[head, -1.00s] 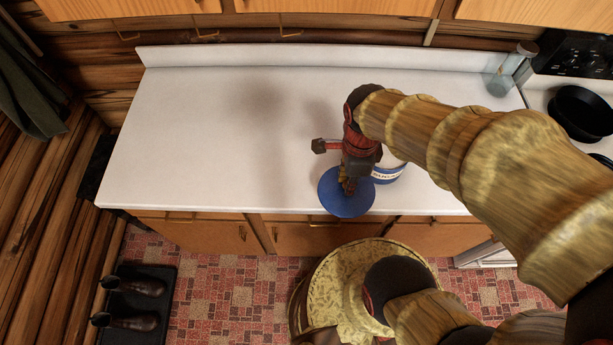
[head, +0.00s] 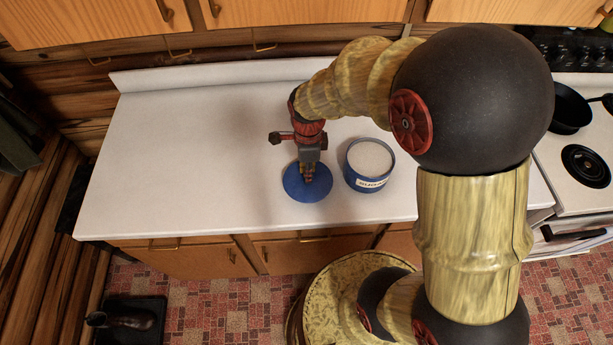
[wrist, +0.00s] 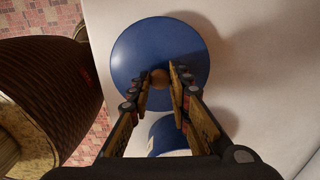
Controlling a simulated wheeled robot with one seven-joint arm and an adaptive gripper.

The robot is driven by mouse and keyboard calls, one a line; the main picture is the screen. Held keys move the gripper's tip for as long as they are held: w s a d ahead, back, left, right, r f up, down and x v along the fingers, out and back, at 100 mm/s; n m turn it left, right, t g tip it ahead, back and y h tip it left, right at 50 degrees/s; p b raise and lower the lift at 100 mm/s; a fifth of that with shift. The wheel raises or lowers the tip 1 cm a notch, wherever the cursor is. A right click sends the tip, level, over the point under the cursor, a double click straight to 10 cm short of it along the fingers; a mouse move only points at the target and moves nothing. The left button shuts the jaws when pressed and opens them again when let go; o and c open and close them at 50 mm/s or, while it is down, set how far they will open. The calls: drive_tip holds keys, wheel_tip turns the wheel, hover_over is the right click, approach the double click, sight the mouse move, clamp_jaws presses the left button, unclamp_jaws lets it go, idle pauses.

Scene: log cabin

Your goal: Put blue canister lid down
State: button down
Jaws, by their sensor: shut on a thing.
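The blue canister lid (head: 294,187) is a round blue disc with a small brown knob. My gripper (head: 308,178) points down over the middle of the lid and is shut on its knob. In the wrist view the lid (wrist: 150,45) lies flat beneath the fingers, and my gripper (wrist: 160,78) has the knob between its fingertips. The lid is over the white counter; I cannot tell whether it touches the surface. The open canister (head: 368,184), blue and white with lettering, stands just right of the lid. In the wrist view a part of the canister (wrist: 168,137) shows below the lid.
The white counter (head: 180,160) is clear to the left of the lid. Its front edge runs close by the lid. A stove (head: 590,145) with a black pan (head: 568,108) is at the right. Wooden cupboards (head: 330,12) hang above.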

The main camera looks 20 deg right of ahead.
drive_tip(key=shift+w+f, duration=0.15)
drive_tip(key=shift+f, duration=0.1)
drive_tip(key=shift+w+f+b, duration=0.2)
drive_tip(key=shift+f+b, duration=0.15)
drive_tip(key=shift+f, duration=1.4)
drive_tip(key=shift+f, duration=0.2)
drive_tip(key=c, duration=1.6)
unclamp_jaws()
drive_tip(key=shift+r, duration=0.1)
drive_tip(key=shift+c, duration=0.2)
